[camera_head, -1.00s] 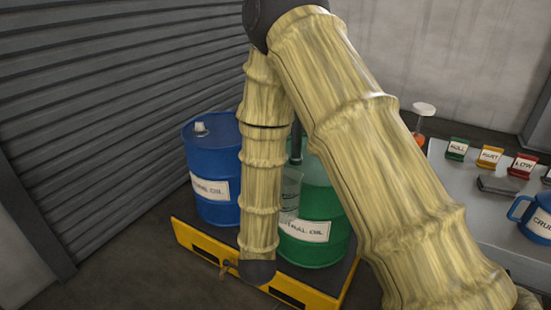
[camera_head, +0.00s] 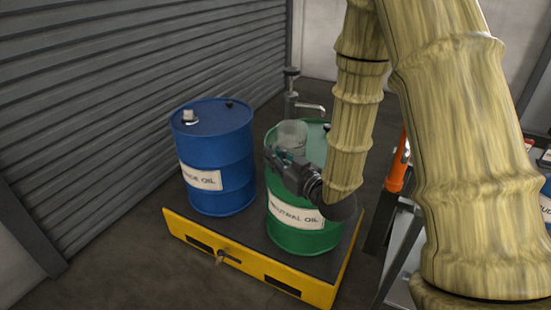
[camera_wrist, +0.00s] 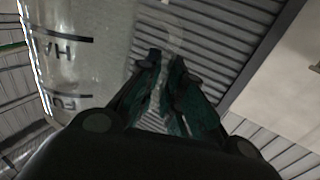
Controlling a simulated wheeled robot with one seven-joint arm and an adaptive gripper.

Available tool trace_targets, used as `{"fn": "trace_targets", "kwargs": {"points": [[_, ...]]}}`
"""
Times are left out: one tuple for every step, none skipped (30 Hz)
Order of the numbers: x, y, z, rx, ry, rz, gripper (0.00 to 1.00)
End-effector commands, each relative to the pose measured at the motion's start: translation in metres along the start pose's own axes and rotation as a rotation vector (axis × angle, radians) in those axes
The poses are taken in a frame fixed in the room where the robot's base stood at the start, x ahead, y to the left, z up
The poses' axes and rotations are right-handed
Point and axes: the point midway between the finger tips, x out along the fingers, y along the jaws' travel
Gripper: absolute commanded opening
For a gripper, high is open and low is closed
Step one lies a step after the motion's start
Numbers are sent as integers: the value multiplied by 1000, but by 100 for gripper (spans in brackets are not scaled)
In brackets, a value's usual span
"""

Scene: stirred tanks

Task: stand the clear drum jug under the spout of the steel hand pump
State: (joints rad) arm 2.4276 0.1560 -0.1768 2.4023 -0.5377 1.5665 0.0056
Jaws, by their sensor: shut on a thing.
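The clear drum jug (camera_head: 292,134) is over the top of the green drum (camera_head: 300,235), at its left part; I cannot tell if its base touches the lid. My gripper (camera_head: 277,158) is shut on the jug's near side. In the wrist view the jug (camera_wrist: 85,60) fills the left part with dark level marks, and my gripper's fingers (camera_wrist: 172,80) close around its clear handle. The steel hand pump (camera_head: 290,85) rises behind the jug from the green drum. Its spout (camera_head: 312,107) points right, with the jug in front of and below it, a little left of the tip.
A blue drum (camera_head: 215,160) stands left of the green one on a yellow-edged spill pallet (camera_head: 240,262). An orange object (camera_head: 397,168) and a grey bench are at the right. A shutter wall (camera_head: 120,80) runs along the left.

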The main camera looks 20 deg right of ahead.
Motion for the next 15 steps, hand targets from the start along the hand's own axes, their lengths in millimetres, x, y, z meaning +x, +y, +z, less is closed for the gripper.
{"fn": "trace_targets", "kwargs": {"points": [[-3,1,-1,0,-2,-10,0],[-4,1,-1,0,-3,-17,0],[-5,1,-1,0,-4,-23,0],[-5,1,-1,0,-5,-26,0],[-6,1,-1,-1,-6,-28,0],[-6,1,-1,-1,-6,-30,0],[-6,1,-1,-1,-6,-31,0],[-6,1,-1,-1,-6,-31,0],[-6,1,-1,-1,-6,-31,0],[-6,1,-1,-1,-6,-30,0],[-6,1,-1,-1,-6,-30,0],[-6,1,-1,-1,-6,-30,0],[-6,1,-1,-1,-6,-30,0],[-6,1,-1,-1,-6,-30,0],[-6,1,-1,-1,-6,-30,0]]}}
